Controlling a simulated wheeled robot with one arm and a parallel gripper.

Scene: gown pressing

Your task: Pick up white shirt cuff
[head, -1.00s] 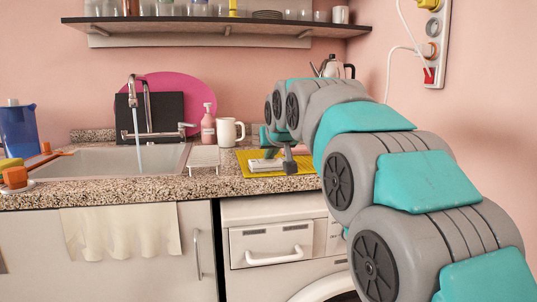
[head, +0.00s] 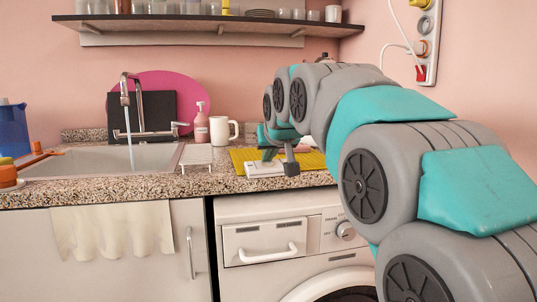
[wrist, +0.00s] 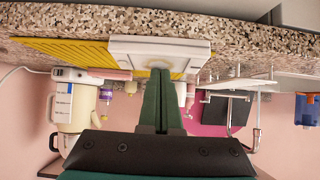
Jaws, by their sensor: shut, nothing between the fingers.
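No shirt or clear shirt cuff shows in either view. A flat white rectangular thing (head: 265,169) lies at the front part of a yellow ribbed mat (head: 243,157) on the counter. I cannot tell if it is cloth or hard. In the wrist view this white thing (wrist: 125,50) is at the top middle, in front of my fingertips. My gripper (wrist: 160,74) has its dark green fingers together and empty, with the tips right at or just short of the white thing. In the head view my gripper (head: 279,158) is beside and above it; contact is unclear.
A cream cloth (head: 112,230) hangs over the cabinet front below the sink (head: 100,161). The tap (head: 126,100) runs. A white mug (head: 222,130), a pink bottle (head: 201,125) and a small white rack (head: 196,156) stand left of the mat. A washing machine (head: 262,215) is below.

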